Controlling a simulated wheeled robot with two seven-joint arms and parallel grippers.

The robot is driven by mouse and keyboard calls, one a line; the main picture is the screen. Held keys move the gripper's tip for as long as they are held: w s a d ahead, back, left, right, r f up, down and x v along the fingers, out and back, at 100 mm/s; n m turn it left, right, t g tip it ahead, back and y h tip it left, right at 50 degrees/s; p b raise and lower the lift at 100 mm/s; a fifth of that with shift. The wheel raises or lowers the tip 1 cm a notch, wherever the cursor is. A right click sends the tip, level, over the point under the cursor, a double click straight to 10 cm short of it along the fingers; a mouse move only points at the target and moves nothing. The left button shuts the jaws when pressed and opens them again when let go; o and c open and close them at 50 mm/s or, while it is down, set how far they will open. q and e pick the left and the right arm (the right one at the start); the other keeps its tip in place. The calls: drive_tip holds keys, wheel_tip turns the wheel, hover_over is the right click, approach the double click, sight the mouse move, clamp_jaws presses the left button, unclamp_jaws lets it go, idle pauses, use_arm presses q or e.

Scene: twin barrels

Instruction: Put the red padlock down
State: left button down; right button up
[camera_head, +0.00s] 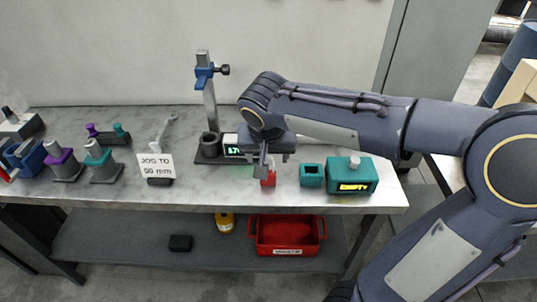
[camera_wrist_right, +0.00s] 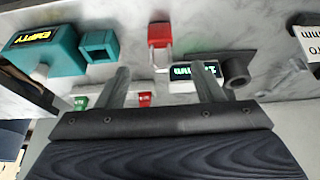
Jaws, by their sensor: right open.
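The red padlock (camera_head: 268,180) stands on the bench top near the front edge, just below my right gripper (camera_head: 264,160). In the right wrist view the red padlock (camera_wrist_right: 159,35) shows beyond the fingertips, with its grey shackle toward the gripper. The right gripper (camera_wrist_right: 163,78) is open, its two fingers apart with nothing between them. The padlock looks clear of both fingers. In the head view the gripper partly covers the padlock's upper part. My left gripper is not in view.
Right of the padlock are a small teal open box (camera_head: 312,176) and a teal box with an "EMPTY" display (camera_head: 352,176). A gauge stand (camera_head: 209,105) is behind left, a "JOG TO 50 mm" sign (camera_head: 156,166) further left. A red bin (camera_head: 287,236) is on the lower shelf.

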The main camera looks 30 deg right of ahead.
drive_tip(key=s+a+f+n+t+y, duration=0.1)
drive_tip(key=s+a+f+n+y, duration=0.1)
drive_tip(key=s, duration=0.6)
drive_tip(key=s+a+f+n+y, duration=0.2)
drive_tip(key=s+a+f+y, duration=0.1)
drive_tip(key=s, duration=0.6)
drive_tip(key=shift+s+n+t+y, duration=0.3)
drive_tip(key=shift+t+y, duration=0.1)
drive_tip(key=shift+y, duration=0.2)
wheel_tip(320, 180, up, 3)
drive_tip(key=p, duration=0.2)
drive_tip(key=shift+f+p, duration=0.15)
drive_tip(key=shift+p, duration=0.15)
drive_tip(key=shift+f, duration=0.25)
drive_tip(key=shift+c, duration=0.4)
